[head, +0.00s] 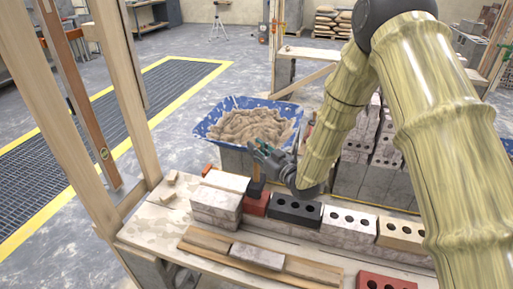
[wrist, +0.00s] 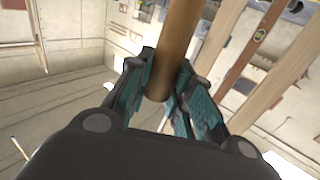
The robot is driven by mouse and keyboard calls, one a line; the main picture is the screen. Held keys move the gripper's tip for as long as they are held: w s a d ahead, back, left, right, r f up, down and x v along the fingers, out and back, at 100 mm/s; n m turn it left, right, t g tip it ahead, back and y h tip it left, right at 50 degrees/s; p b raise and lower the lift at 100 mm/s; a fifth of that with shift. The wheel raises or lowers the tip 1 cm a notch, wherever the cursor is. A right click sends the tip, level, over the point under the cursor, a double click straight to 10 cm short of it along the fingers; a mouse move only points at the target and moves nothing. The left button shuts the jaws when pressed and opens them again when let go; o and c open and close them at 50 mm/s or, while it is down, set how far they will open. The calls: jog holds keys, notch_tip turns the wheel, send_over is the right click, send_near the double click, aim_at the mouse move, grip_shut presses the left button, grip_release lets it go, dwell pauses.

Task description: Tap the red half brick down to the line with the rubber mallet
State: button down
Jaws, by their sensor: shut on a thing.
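The red half brick (head: 256,204) sits in the wall course between the pale stacked bricks and a black brick with holes. My gripper (head: 262,152) is above it, shut on the wooden handle of the rubber mallet (head: 257,187). The mallet's black head is right over the half brick's top; I cannot tell whether it touches. In the wrist view the mallet's handle (wrist: 178,35) runs between the teal finger pads of my gripper (wrist: 158,88). The mallet's head is hidden there. I cannot make out the line clearly in either view.
The black brick (head: 294,210) and pale holed bricks (head: 350,222) continue the course rightward. Pale bricks (head: 217,203) are stacked at left. Timber strips and a loose brick (head: 257,256) lie in front. A blue tub of mortar (head: 212,125) stands behind. Wooden posts (head: 118,80) rise at left.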

notch_tip(320, 180, down, 4)
jog(key=b, duration=0.3)
jog(key=shift+r+p, duration=1.15)
jog(key=shift+r, duration=1.25)
jog(key=shift+f, duration=0.25)
jog(key=f+b, duration=0.1)
jog(key=b, duration=0.3)
jog(key=shift+f, duration=0.2)
jog(key=shift+s+r+b, duration=0.1)
jog(key=shift+r+b, duration=0.1)
jog(key=shift+b, duration=0.3)
